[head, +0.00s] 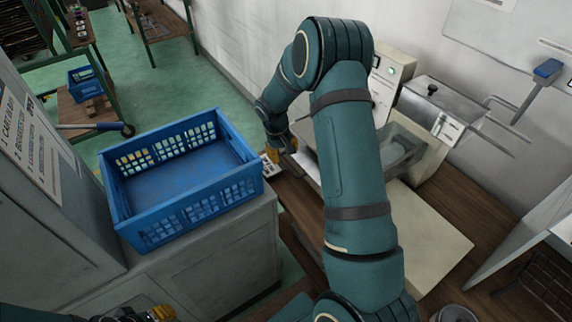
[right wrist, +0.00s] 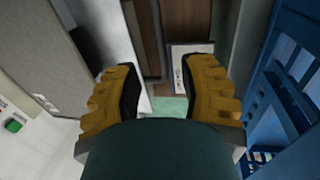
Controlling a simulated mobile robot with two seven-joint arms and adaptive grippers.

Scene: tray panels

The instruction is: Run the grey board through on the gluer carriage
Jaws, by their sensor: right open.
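The gluer (head: 415,180) is a pale machine against the wall, with a grey metal trough and a lidded box; my right arm hides part of it. I cannot pick out the carriage or the grey board for certain. My right gripper (head: 281,150) is at the gluer's left side, beyond the blue crate's right corner. In the right wrist view its yellow fingers (right wrist: 162,92) are wide apart with nothing between them. A pale labelled plate (right wrist: 186,62) lies beyond the right finger. My left gripper (head: 158,313) shows only partly at the bottom edge; its jaw state is unclear.
An empty-looking blue crate (head: 182,178) stands on a grey cabinet (head: 235,250), close to my right gripper; its side also shows in the right wrist view (right wrist: 285,95). A wall bracket (head: 515,95) is at right. Green floor (head: 215,85) is open behind the crate.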

